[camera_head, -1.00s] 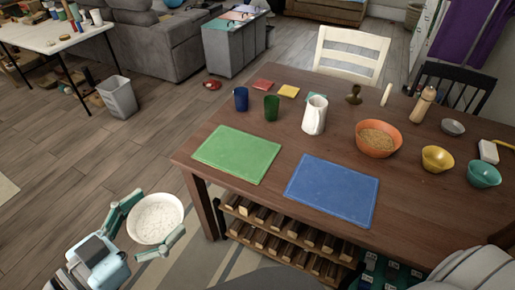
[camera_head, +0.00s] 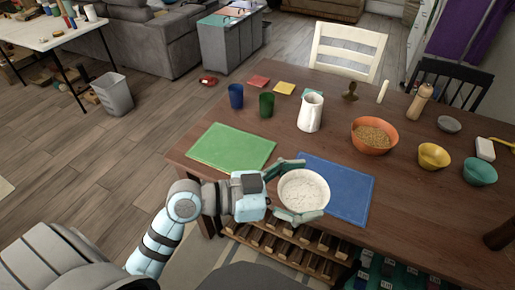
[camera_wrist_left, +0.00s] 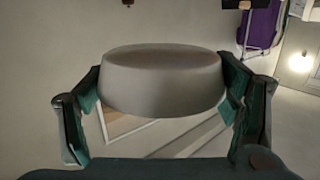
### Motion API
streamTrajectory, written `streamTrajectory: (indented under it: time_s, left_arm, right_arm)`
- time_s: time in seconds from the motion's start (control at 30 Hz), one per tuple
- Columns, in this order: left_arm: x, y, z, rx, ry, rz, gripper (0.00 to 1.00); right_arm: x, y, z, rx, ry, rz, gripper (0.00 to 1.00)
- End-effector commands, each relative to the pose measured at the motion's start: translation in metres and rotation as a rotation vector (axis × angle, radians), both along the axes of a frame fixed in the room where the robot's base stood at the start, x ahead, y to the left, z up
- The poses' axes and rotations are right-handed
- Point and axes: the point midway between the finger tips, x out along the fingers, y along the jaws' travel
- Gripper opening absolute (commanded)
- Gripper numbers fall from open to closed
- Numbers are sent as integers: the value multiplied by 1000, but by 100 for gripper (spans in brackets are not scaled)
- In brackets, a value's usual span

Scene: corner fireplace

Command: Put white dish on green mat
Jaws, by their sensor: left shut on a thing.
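The white dish (camera_head: 303,191) is a round bowl, held by my left gripper (camera_head: 292,190), whose two fingers press on its opposite sides. In the head view the dish covers part of the left edge of the blue mat (camera_head: 342,189) and the table's front edge. In the left wrist view the dish (camera_wrist_left: 160,78) fills the space between the fingers. The green mat (camera_head: 232,146) lies bare on the table, to the left of and behind the dish. My right gripper is not in view.
On the wooden table (camera_head: 409,205) stand a blue cup (camera_head: 236,96), a green cup (camera_head: 267,104), a white pitcher (camera_head: 310,112), an orange bowl (camera_head: 373,136) and a yellow bowl (camera_head: 433,156). A rack of wooden pieces (camera_head: 290,246) sits below the table's front edge.

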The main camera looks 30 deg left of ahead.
Motion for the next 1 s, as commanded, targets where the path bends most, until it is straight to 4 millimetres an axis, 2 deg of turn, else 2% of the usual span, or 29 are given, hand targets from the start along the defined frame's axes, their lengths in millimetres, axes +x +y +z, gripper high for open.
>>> streamTrajectory:
  time_s: [0.17,0.27,0.33,0.5,0.63,0.73,0.83,0.93,1.0]
  left_arm:
    - [49,45,-39,3,2,204,52]
    - [86,89,-61,5,-1,382,52]
    - [112,126,-71,5,-6,517,52]
    - [162,222,-75,5,-9,835,52]
    - [180,277,-65,2,-8,996,52]
    - [185,301,-59,0,-5,1063,52]
    - [187,310,-66,-2,0,1089,52]
    - [187,310,-95,-2,6,1091,52]
    - [187,310,-124,-2,6,1090,52]
  right_arm:
    - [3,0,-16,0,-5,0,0]
    - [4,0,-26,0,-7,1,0]
    - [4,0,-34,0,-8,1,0]
    - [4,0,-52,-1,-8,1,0]
    - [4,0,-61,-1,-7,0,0]
    - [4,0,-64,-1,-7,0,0]
    - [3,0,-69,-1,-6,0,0]
    - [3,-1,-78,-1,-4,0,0]
    - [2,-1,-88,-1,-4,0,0]
